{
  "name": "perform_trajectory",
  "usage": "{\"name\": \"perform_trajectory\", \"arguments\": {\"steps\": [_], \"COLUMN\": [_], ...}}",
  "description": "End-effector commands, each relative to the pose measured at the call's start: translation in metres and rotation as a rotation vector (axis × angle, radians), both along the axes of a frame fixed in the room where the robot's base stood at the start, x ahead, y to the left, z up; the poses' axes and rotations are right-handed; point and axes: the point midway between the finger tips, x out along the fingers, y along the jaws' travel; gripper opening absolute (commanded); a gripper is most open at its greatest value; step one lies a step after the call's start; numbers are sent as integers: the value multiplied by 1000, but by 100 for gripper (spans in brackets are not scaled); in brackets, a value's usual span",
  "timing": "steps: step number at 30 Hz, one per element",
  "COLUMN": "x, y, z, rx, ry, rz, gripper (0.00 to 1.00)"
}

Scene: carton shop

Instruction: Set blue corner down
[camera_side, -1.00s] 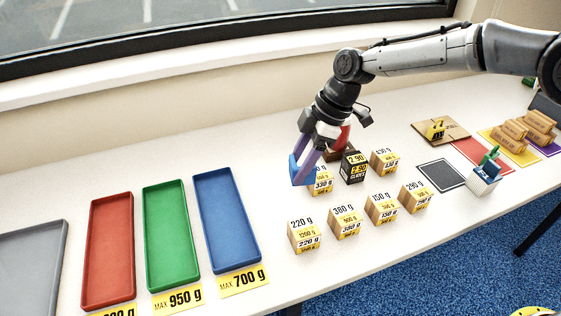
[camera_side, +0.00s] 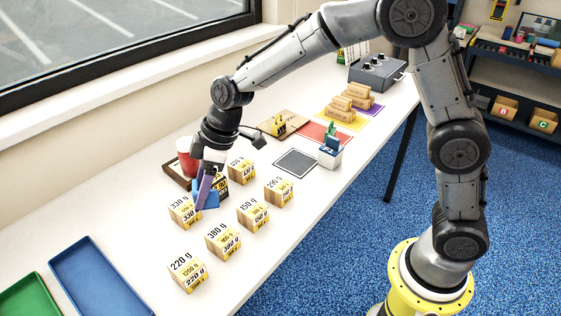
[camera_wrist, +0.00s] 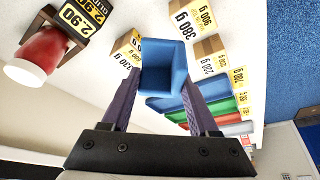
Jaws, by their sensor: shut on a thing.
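The blue corner (camera_side: 211,197) is a small angled blue piece, partly hidden behind a finger in the side view. In the wrist view the blue corner (camera_wrist: 163,62) is between the purple fingers, its hollow side facing the camera. My gripper (camera_side: 205,198) points down and is shut on it. The wrist view also shows my gripper (camera_wrist: 163,84). In the side view the piece appears between the 330 g carton (camera_side: 184,211) and a black-and-yellow priced box (camera_side: 221,184). I cannot tell whether it touches the white table (camera_side: 130,222).
Several weight-marked cartons stand close by, including the 380 g (camera_side: 222,241) and 150 g (camera_side: 252,214) ones. A red cup (camera_side: 187,158) stands behind my gripper. A dark grey mat (camera_side: 296,162) lies bare to the right. A blue tray (camera_side: 100,280) is at front left.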

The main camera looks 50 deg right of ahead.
Motion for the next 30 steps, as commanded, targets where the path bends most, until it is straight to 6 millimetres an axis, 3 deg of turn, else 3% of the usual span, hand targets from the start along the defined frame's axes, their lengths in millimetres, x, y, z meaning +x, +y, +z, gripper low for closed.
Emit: {"name": "perform_trajectory", "arguments": {"steps": [8,12,15,18,23,26,30], "x": [-20,-44,-63,-78,-88,-86,-67], "y": [-128,-192,-228,-254,-279,-286,-292], "z": [4,7,11,15,23,23,13], "rx": [0,0,-1,-1,-1,-1,-2], "ry": [-3,-2,-3,-3,-2,0,5], "rz": [-428,-631,-738,-806,-875,-893,-894], "gripper": [10,10,10,10,10,10,10]}}
